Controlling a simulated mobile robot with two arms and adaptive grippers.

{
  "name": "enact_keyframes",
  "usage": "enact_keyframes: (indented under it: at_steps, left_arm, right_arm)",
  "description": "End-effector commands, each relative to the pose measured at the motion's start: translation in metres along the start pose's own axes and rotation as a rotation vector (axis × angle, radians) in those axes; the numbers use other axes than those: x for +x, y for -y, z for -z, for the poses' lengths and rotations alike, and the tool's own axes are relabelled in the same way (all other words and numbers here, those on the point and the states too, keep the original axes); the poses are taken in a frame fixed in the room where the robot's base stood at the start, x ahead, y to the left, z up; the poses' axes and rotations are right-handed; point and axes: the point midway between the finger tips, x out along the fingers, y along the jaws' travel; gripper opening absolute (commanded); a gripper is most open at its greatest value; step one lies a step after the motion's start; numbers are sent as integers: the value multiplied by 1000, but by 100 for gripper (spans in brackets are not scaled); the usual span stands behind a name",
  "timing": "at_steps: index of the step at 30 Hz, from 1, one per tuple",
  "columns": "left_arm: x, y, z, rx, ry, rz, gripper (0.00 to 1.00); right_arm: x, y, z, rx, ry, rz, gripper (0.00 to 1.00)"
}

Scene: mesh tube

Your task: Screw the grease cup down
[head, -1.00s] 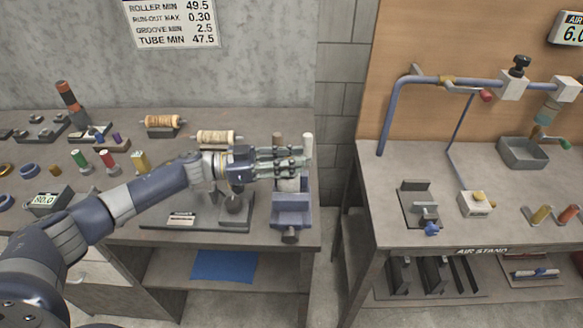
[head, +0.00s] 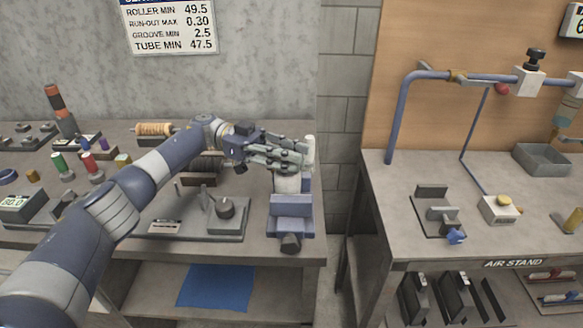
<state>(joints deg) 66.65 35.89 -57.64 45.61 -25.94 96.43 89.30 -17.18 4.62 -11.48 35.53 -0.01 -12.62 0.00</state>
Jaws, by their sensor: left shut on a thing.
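My left gripper (head: 293,157) reaches from the left over the blue-grey vise-like holder (head: 291,207) at the right end of the left bench. Its fingers are shut at a pale piece above the holder; they hide most of the contact. A pale upright cylinder (head: 309,147) shows at the fingertips, and a cream rounded body (head: 287,184) sits just below them in the holder. I cannot tell which of these pale parts is the grease cup. My right gripper is not in view.
A grey fixture with a dark knob (head: 226,207) stands left of the holder. A gap separates this bench from the air stand bench (head: 395,240) at right, which carries a blue pipe (head: 396,125) and a grey tray (head: 541,158).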

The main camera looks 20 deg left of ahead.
Motion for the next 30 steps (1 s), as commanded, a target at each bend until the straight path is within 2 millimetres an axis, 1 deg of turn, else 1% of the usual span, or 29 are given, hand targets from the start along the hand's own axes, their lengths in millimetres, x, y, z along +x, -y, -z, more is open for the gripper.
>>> enact_keyframes:
  at_steps: [1,4,18,19,22,30]
  left_arm:
    - [0,2,-2,4,1,-1,0]
    - [-1,2,-1,4,0,-14,0]
    - [-1,2,2,5,0,-19,0]
    - [-1,2,2,5,0,-19,25]
    - [-1,2,2,5,-1,-20,47]
    - [0,1,1,2,0,-24,47]
  right_arm:
    - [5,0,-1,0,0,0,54]
    - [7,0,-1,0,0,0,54]
    - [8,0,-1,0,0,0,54]
    - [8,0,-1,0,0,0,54]
    - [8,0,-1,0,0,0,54]
    - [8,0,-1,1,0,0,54]
